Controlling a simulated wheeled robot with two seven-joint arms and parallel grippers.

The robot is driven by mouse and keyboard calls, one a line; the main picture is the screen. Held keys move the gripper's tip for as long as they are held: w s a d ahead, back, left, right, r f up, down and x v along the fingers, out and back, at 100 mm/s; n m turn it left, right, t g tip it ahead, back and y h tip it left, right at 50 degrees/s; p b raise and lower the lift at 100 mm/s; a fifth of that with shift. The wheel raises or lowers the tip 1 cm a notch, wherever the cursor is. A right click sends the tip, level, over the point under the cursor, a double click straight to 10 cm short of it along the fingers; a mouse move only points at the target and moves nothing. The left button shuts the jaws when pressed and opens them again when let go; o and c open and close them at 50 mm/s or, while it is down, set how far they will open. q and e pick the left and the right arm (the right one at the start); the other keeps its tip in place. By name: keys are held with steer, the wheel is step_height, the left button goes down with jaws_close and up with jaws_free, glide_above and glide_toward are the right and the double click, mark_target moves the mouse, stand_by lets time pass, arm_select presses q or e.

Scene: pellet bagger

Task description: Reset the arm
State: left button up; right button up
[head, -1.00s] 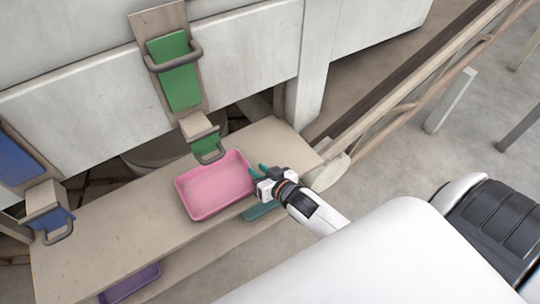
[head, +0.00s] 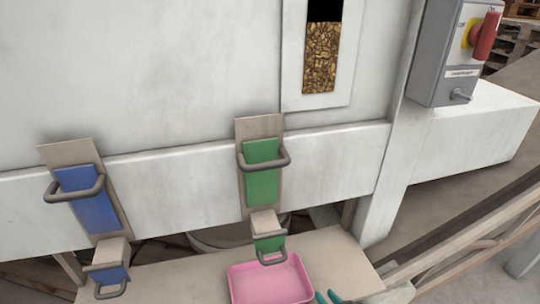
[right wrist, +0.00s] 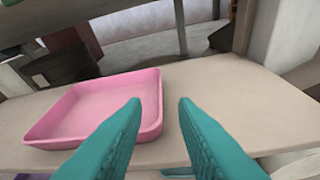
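My right gripper shows only as teal fingertips at the bottom edge of the head view (head: 328,297), just right of the pink tray (head: 270,281). In the right wrist view its two teal fingers (right wrist: 160,104) are apart with nothing held between them. The pink tray (right wrist: 95,105) looks empty there and sits on the bench, its right end behind the left finger and the gap. Whether a finger touches the tray I cannot tell. The rest of my right arm is out of the head view. My left gripper is not in view.
The pale bench (head: 175,278) runs below a green-gated chute (head: 262,180) and a blue-gated chute (head: 90,205). Above are a pellet window (head: 321,58) and a grey switch box (head: 440,50) with a red handle. A rail (head: 470,245) runs at right. Bench right of the tray is clear.

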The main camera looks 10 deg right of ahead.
steer(key=s+a+r+n+g+h, duration=0.1)
steer(key=s+a+r+n+g, duration=0.15)
steer(key=s+g, duration=1)
steer(key=s+f+t+p, duration=0.1)
steer(key=s+f+p, duration=0.1)
steer(key=f, duration=1)
steer(key=s+f+p, duration=0.1)
steer(key=s+f, duration=0.2)
steer(key=f, duration=0.9)
steer(key=s+d+f+n+p, duration=0.1)
steer(key=s+d+f+p, duration=0.1)
steer(key=s+f, duration=1)
steer(key=s+g, duration=0.1)
steer(key=s, duration=0.2)
steer(key=shift+s+d+f+h, duration=0.3)
steer(key=shift+s+d+f, duration=0.05)
steer(key=shift+d, duration=0.05)
